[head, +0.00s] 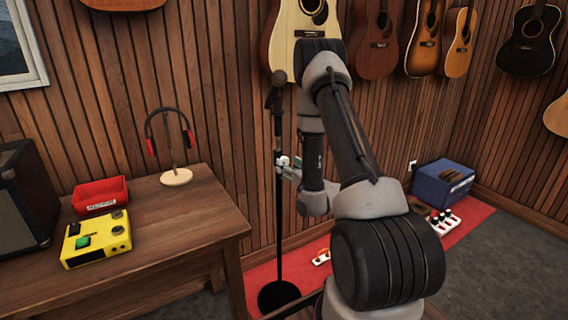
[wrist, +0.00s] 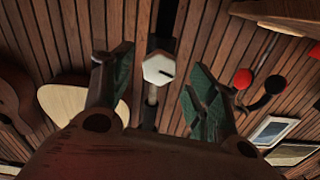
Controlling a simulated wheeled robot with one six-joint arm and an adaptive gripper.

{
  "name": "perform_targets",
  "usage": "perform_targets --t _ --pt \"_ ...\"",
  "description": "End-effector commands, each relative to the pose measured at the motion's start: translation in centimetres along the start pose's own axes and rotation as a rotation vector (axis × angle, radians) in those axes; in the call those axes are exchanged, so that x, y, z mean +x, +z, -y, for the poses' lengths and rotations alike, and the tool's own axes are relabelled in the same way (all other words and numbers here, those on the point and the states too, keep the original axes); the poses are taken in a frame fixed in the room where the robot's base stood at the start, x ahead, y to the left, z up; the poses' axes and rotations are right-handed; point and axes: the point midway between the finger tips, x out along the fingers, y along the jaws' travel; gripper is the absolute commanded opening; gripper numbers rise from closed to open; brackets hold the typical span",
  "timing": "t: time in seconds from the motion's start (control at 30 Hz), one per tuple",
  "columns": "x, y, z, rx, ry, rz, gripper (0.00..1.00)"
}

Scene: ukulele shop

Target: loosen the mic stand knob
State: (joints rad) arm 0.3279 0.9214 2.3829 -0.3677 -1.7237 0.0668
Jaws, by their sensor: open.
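The black mic stand (head: 279,215) stands upright on a round base in front of the wood-panelled wall. A dark microphone (head: 277,82) is at its top. The knob (wrist: 158,69) is a pale, six-sided piece with a dark line on its face, set on the pole. My gripper (wrist: 160,88) is open, with one green-padded finger on each side of the knob in the wrist view and visible gaps between. In the head view my gripper (head: 289,167) is beside the pole at mid-height, and the knob is hard to make out there.
A wooden table (head: 150,235) at left holds a yellow box (head: 97,238), a red bin (head: 100,193) and headphones on a stand (head: 177,176). Guitars (head: 300,30) hang on the wall behind. A blue crate (head: 430,190) and pedals lie on a red mat at right.

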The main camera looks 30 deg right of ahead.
Motion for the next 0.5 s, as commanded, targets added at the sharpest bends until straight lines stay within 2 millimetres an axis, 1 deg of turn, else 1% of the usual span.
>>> perform_targets --t 0.03,0.1,0.23,0.33,0.5 --pt "0.9 0.0 0.0 -0.001 -0.001 -0.001 0.58" --pt "2.0 0.0 0.0 -0.002 -0.001 -0.001 0.58" --pt "3.4 0.0 0.0 -0.002 0.001 0.000 0.58" --pt "3.9 0.0 0.0 -0.001 0.001 0.000 0.58" --pt "4.0 0.0 0.0 -0.001 0.002 0.001 0.58"
